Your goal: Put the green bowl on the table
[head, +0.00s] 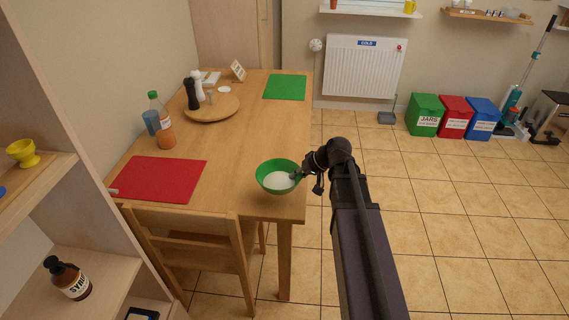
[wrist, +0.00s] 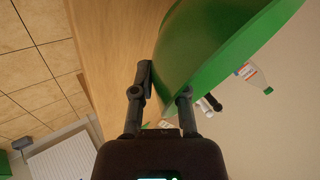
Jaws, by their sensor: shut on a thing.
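The green bowl (head: 266,182) is at the near right part of the wooden table (head: 228,185), close to its right edge. It looks upright, with a pale white area inside. My gripper (head: 298,174) comes from the right and is shut on the bowl's right side. In the wrist view the bowl (wrist: 215,45) fills the upper right, and my gripper's fingers (wrist: 165,92) are at its wall. I cannot tell whether the bowl's base touches the table or hangs just above it.
A red mat (head: 158,180) lies left of the bowl, and a green mat (head: 285,87) lies at the far end. A round board (head: 212,108) holds shakers, with bottles (head: 160,120) beside it. A chair (head: 195,240) stands at the near side. Table around the bowl is clear.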

